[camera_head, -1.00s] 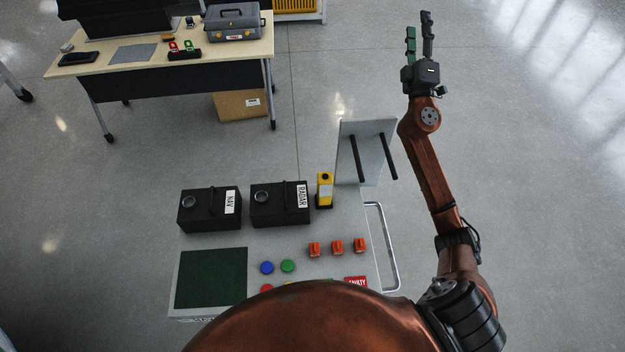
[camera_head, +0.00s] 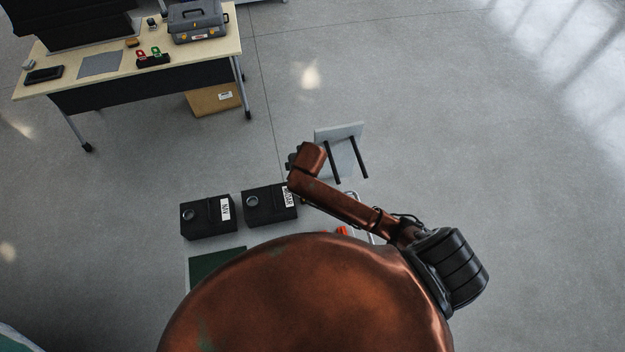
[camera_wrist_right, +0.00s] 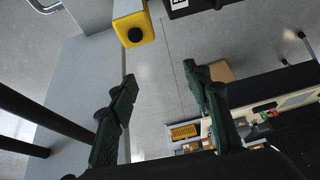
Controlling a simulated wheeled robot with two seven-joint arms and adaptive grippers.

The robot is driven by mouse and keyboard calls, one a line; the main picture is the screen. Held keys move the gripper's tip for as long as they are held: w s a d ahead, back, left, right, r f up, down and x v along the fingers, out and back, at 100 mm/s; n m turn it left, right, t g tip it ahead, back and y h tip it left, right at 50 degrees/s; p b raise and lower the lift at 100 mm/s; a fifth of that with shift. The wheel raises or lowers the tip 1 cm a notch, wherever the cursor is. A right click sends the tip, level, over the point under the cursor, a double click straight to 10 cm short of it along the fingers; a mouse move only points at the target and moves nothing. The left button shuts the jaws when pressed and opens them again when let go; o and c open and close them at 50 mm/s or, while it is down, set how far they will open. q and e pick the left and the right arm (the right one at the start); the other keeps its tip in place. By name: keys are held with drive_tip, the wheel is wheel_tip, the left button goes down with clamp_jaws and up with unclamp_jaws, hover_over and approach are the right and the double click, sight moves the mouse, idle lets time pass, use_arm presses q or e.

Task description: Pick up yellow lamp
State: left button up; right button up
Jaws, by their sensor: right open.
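The yellow lamp (camera_wrist_right: 133,29) shows at the top of the right wrist view as a yellow body with a round black knob or lens and a paler part behind it. In the head view it is hidden behind my right arm. My right gripper (camera_wrist_right: 160,76) is open, its two green-padded fingers spread and nothing between them. The lamp lies just beyond the fingertips, above the gap in the picture and apart from them. In the head view the gripper is mostly hidden by my wrist. My left gripper is in neither view.
Black NAV box (camera_head: 208,217) and RADAR box (camera_head: 268,203) stand left of my right wrist. A tilted grey panel with black bars (camera_head: 341,134) stands close to its right. A desk (camera_head: 110,76) with a toolbox (camera_head: 199,21) is farther back. Open floor lies right.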

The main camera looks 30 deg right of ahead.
drive_tip(key=s+f, duration=0.1)
drive_tip(key=s+f+g, duration=0.1)
drive_tip(key=shift+s+d+f, duration=0.15)
drive_tip(key=shift+d+f, duration=0.15)
drive_tip(key=shift+f, duration=0.05)
drive_tip(key=f, duration=0.4)
drive_tip(key=shift+s+d+f, duration=0.2)
drive_tip(key=shift+d+f, duration=0.1)
drive_tip(key=shift+f, duration=0.1)
drive_tip(key=x, duration=0.6)
drive_tip(key=s+p+x, duration=0.1)
drive_tip(key=x, duration=0.2)
drive_tip(key=shift+w+a+f, duration=0.1)
drive_tip(key=shift+f, duration=0.15)
drive_tip(key=shift+w+f, duration=0.15)
drive_tip(key=shift+f, duration=0.2)
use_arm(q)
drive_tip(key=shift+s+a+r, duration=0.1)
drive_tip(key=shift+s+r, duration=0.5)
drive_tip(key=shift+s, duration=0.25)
use_arm(e)
clamp_jaws()
